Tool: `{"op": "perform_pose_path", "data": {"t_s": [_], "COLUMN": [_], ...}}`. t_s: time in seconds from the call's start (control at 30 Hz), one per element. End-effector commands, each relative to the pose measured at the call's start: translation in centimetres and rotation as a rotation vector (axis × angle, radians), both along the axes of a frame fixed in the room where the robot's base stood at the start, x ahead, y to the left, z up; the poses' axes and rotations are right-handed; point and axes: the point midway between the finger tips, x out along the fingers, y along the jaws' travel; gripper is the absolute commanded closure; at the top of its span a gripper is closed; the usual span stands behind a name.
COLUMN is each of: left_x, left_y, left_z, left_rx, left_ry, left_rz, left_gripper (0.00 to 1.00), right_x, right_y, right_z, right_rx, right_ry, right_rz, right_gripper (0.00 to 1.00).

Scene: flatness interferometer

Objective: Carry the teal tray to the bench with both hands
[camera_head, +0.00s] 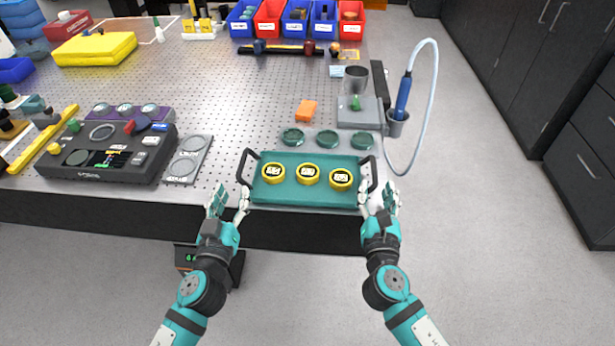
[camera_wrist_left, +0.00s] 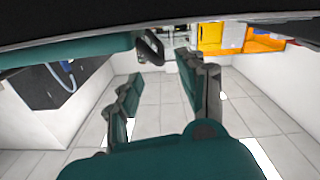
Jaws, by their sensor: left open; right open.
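The teal tray (camera_head: 306,199) lies on the front edge of the perforated bench (camera_head: 228,82), with a black handle at each end. Three yellow round pieces (camera_head: 308,174) with white labels sit in a row on it. My left gripper (camera_head: 228,204) is open at the front left, close to the tray's left handle (camera_head: 246,165). My right gripper (camera_head: 377,200) is open at the front right, close to the right handle (camera_head: 368,174). I cannot tell whether either touches the tray. In the left wrist view a dark handle (camera_wrist_left: 150,46) shows beyond the open fingers (camera_wrist_left: 190,85).
Behind the tray are several green discs (camera_head: 326,138), an orange block (camera_head: 306,111) and a grey device (camera_head: 358,112). A holder (camera_head: 396,124) with a blue pen and looped hose is at the right edge. A dark instrument (camera_head: 108,150) stands left. The floor right of the bench is clear.

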Motion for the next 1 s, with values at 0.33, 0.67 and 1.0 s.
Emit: {"op": "perform_pose_path", "data": {"t_s": [0.33, 0.67, 1.0], "left_x": [6.5, 8.7, 8.7], "left_y": [-0.8, -1.1, -1.1], "left_z": [0.0, 0.0, 0.0], "left_rx": [0.002, 0.001, 0.0], "left_ry": [-0.001, 0.0, 0.0], "left_rz": [0.001, 0.0, 0.0], "left_gripper": [0.6, 0.6, 0.72], "right_x": [6.5, 8.7, 8.7], "right_y": [-0.7, -0.9, -1.0], "right_z": [0.1, 0.0, 0.0], "right_rx": [0.0, 0.0, 0.0], "right_ry": [-0.001, 0.0, 0.0], "right_rz": [-0.002, -0.001, 0.0], "right_gripper": [0.6, 0.6, 0.72]}}
